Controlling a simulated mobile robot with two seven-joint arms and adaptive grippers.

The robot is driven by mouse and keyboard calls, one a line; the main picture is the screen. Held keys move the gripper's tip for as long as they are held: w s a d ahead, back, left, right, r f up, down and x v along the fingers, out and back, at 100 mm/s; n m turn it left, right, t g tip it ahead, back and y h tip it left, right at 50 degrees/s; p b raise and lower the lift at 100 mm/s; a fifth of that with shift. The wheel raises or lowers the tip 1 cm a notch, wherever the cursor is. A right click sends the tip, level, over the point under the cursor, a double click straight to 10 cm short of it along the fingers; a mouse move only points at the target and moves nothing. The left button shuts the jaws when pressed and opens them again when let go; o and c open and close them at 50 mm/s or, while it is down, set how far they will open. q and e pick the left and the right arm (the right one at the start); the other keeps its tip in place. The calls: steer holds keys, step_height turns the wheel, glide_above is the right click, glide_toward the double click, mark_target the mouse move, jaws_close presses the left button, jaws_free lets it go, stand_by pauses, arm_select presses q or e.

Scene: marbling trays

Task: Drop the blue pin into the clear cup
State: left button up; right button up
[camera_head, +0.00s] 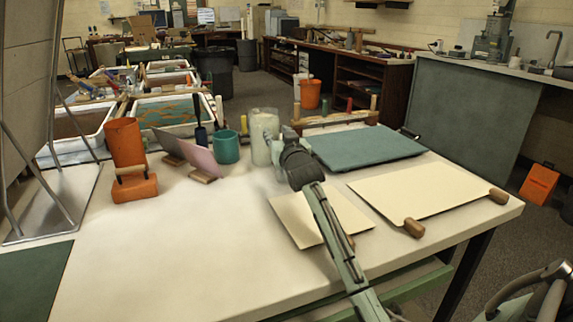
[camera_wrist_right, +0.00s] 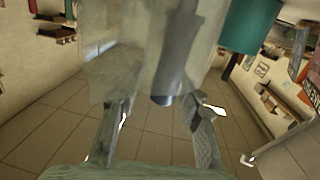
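The clear cup (camera_head: 261,122) stands upright on the table, right of a teal cup (camera_head: 226,147). My right gripper (camera_head: 271,140) is in front of it and partly covers it. The right wrist view is upside down; there the clear cup (camera_wrist_right: 110,75) hangs from the top edge. The blue pin (camera_wrist_right: 176,68) shows dimly behind the cup's cloudy wall, its dark end near the rim, so it appears to be inside. The right gripper's fingers (camera_wrist_right: 160,128) are spread with empty space between them. I cannot pick out the pin in the head view. My left gripper is out of view.
A teal board (camera_head: 365,147) and cream sheets (camera_head: 425,190) lie to the right. An orange container (camera_head: 125,142) and upright cards (camera_head: 202,160) stand to the left.

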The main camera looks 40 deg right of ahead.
steer(key=v, duration=1.2)
stand_by(0.5)
